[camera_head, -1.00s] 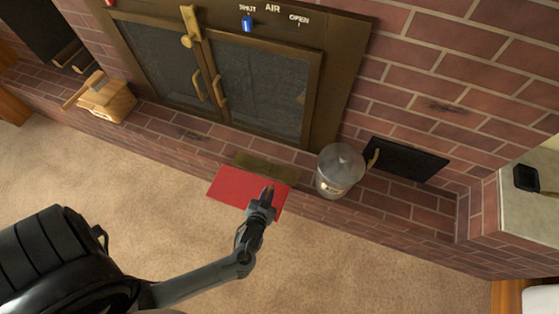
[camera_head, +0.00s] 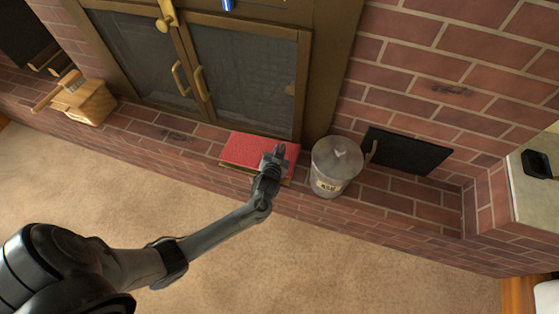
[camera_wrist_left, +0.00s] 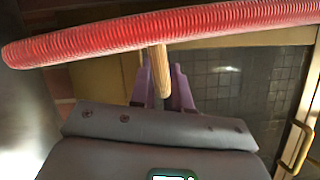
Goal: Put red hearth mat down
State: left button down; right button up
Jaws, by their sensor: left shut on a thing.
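The red hearth mat (camera_head: 250,149) is over the brick hearth, just in front of the glass stove doors. In the left wrist view the mat (camera_wrist_left: 180,32) shows edge-on as a long ribbed red band across the top. My left gripper (camera_head: 279,152) is at the mat's right part. Its purple fingers (camera_wrist_left: 160,80) are shut on a short wooden piece (camera_wrist_left: 159,68) that meets the mat's edge. I cannot tell whether the mat touches the hearth. An olive-brown flat piece (camera_head: 236,170) shows under its front edge. My right gripper is not in view.
A grey metal bucket with a lid (camera_head: 335,166) stands close to the right of the mat. A wooden box (camera_head: 88,102) sits at the left on the hearth. Brass door handles (camera_head: 181,78) stick out behind. The carpet (camera_head: 330,250) in front is clear.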

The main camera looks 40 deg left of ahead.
pick_arm(q)
jog(key=shift+s+f, duration=0.25)
jog(key=shift+f, duration=0.2)
jog(key=shift+f+b, duration=0.25)
jog(key=shift+b, duration=0.05)
jog(key=f+b, duration=0.1)
jog(key=f, duration=0.1)
jog(key=f+b, duration=0.1)
jog(key=shift+w+f+b, duration=0.15)
jog(key=shift+w+b, duration=0.1)
jog(key=shift+b, duration=0.05)
jog(key=shift+f+b, duration=0.1)
jog(key=shift+b, duration=0.25)
jog(key=c, duration=1.1)
grip_release()
